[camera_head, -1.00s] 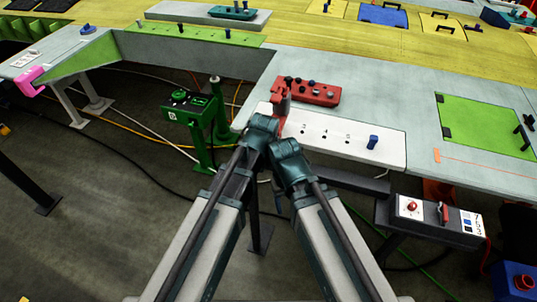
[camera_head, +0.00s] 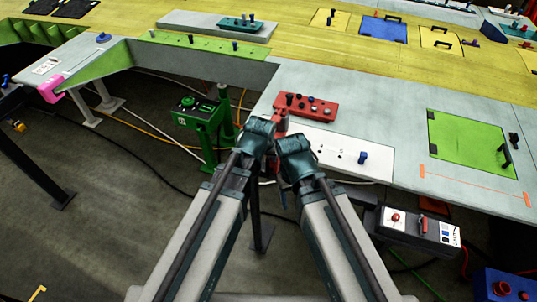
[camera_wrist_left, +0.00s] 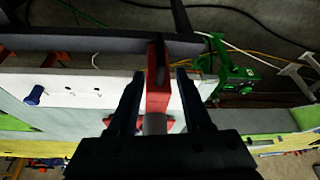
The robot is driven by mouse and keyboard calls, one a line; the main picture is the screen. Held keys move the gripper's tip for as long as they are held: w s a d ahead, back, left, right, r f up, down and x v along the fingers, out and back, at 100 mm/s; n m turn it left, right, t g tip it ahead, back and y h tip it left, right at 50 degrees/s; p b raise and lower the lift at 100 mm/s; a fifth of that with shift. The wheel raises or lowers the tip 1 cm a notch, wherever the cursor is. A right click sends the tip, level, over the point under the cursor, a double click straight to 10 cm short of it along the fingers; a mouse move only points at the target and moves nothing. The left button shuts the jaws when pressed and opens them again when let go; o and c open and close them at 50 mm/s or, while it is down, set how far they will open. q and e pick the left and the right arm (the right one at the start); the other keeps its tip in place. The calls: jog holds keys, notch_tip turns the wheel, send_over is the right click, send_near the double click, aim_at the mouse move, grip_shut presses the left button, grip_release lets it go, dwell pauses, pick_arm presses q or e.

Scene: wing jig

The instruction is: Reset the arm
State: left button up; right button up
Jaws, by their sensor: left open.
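My left arm comes up from the bottom in the head view, and my left gripper (camera_head: 280,128) is near the front edge of the bench, mostly hidden behind the arm joints. In the left wrist view its dark fingers (camera_wrist_left: 160,100) are open, one on each side of a narrow red bar (camera_wrist_left: 157,75). Gaps show between fingers and bar. The same red piece seems to show in the head view (camera_head: 281,122), between the arm ends. Whether it touches anything is hidden. My right arm ends beside the left one; its fingers do not show.
A red control box (camera_head: 306,107) and a white panel with a blue knob (camera_head: 362,158) lie close by on the grey bench (camera_head: 390,105). A green stand (camera_head: 203,125) is at the left. A grey switch box (camera_head: 425,228) is at the right, below the bench edge.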

pick_arm(q)
jog(key=shift+r, duration=0.1)
dwell(0.4)
jog(key=s+a+f+m+g+y+b, duration=0.1)
jog(key=s+a+f+m+g+b, duration=0.1)
jog(key=s+f+b, duration=1.2)
notch_tip(320, 180, down, 3)
jog(key=a+g+b, duration=0.1)
jog(key=g, duration=0.1)
jog(key=shift+s+g+y+b, duration=0.2)
jog(key=shift+g+y+b, duration=0.15)
jog(key=shift+g+y, duration=0.05)
